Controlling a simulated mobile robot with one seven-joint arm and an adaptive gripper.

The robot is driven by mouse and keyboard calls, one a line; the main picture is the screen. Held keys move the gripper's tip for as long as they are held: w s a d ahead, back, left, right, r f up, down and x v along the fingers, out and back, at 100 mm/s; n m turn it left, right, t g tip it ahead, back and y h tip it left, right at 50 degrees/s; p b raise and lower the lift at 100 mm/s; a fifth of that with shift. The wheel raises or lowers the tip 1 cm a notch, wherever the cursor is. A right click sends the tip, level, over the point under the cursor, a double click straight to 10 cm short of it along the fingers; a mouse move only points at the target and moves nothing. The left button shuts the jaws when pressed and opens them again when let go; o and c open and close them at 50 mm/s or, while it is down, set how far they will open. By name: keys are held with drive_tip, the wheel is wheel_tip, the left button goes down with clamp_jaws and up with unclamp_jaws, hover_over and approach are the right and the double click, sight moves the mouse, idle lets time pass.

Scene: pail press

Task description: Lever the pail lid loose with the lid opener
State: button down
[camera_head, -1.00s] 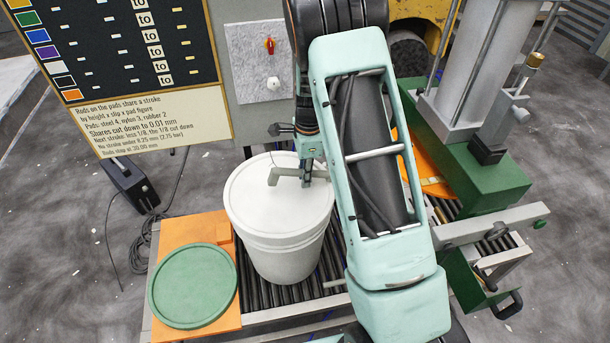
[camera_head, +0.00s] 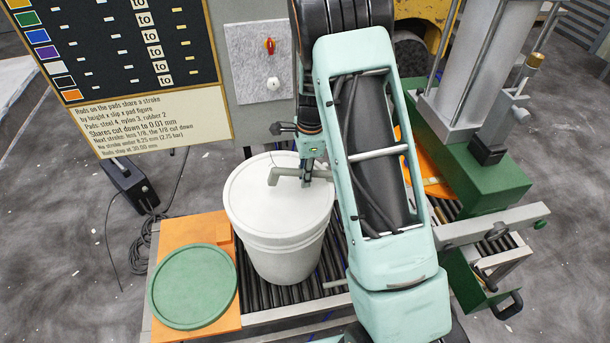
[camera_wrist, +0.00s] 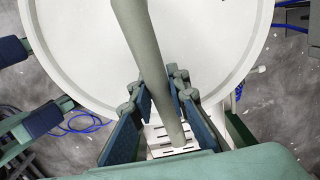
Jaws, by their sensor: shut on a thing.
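The white pail (camera_head: 285,250) stands upright on the roller conveyor with its white lid (camera_head: 265,215) on top. My gripper (camera_head: 306,180) is over the right part of the lid, shut on the grey-green lid opener (camera_head: 285,174). The opener's bar reaches left over the lid and its end bends down. In the wrist view the opener (camera_wrist: 150,50) runs between the blue-padded fingers of my gripper (camera_wrist: 165,105), across the lid (camera_wrist: 90,50). Whether the opener touches the lid or its rim is not clear.
A green round disc (camera_head: 193,286) lies on an orange board (camera_head: 177,233) left of the pail. Conveyor rollers (camera_head: 262,296) show around the pail. A green press frame (camera_head: 470,170) stands at the right. A wall panel with a red switch (camera_head: 269,45) is behind.

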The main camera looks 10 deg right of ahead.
drive_tip(key=shift+s, duration=0.1)
drive_tip(key=shift+r+p, duration=2.5)
drive_tip(key=shift+r, duration=1.05)
drive_tip(key=shift+s+r+n, duration=0.35)
drive_tip(key=shift+s+n, duration=0.05)
drive_tip(key=shift+n, duration=0.6)
drive_tip(key=s+r+n+g, duration=0.1)
drive_tip(key=s+r+n, duration=0.3)
drive_tip(key=n, duration=1.2)
drive_tip(key=s, duration=0.3)
drive_tip(key=shift+s+r+h, duration=0.3)
drive_tip(key=shift+s+r, duration=0.1)
